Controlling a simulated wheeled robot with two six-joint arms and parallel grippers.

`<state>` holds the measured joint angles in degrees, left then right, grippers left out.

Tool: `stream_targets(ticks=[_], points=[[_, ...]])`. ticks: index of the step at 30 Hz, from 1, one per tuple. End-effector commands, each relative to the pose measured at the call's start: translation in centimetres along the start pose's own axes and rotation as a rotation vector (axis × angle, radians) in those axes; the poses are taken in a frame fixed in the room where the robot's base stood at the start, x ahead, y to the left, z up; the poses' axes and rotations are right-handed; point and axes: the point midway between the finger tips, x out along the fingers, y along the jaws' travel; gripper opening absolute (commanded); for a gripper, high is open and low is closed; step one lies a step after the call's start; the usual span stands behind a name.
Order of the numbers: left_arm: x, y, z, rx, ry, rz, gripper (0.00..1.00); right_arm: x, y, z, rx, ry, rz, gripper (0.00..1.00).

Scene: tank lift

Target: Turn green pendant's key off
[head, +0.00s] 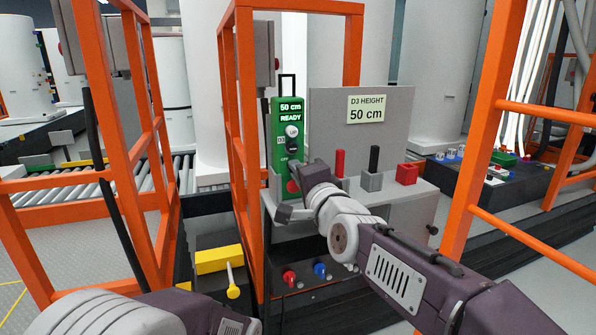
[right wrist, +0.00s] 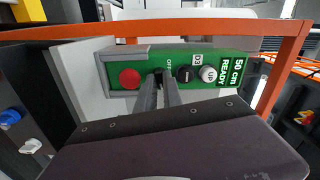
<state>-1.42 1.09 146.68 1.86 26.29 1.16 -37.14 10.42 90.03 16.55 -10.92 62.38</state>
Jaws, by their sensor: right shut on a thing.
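The green pendant (head: 275,130) stands upright in a grey holder, its screen reading "50 cm READY". It also fills the middle of the right wrist view (right wrist: 215,88), lying sideways there. My right gripper (head: 299,164) is at the pendant's face. In the right wrist view its two fingers (right wrist: 159,82) are closed together at the key by the "OFF" label, between the red button (right wrist: 129,78) and a black knob (right wrist: 185,75). The key is mostly hidden by the fingers, so its angle cannot be told. My left arm shows at the lower left, its gripper out of view.
A grey panel (head: 380,110) marked "D3 HEIGHT 50 cm" stands right of the pendant. Red (head: 340,162) and black (head: 374,158) upright pieces and a red block (head: 407,174) sit on the console. Orange frame posts (head: 245,110) rise close on the left.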

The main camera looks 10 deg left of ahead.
Motion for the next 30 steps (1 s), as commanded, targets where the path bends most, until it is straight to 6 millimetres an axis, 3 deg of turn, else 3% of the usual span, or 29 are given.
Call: stream_targets(ticks=[30], points=[[-3.7, 0.1, -0.4, 0.000, 0.000, 0.000, 0.55, 0.0, -0.1, 0.0, -0.958, -0.002, 0.002, 0.00]])
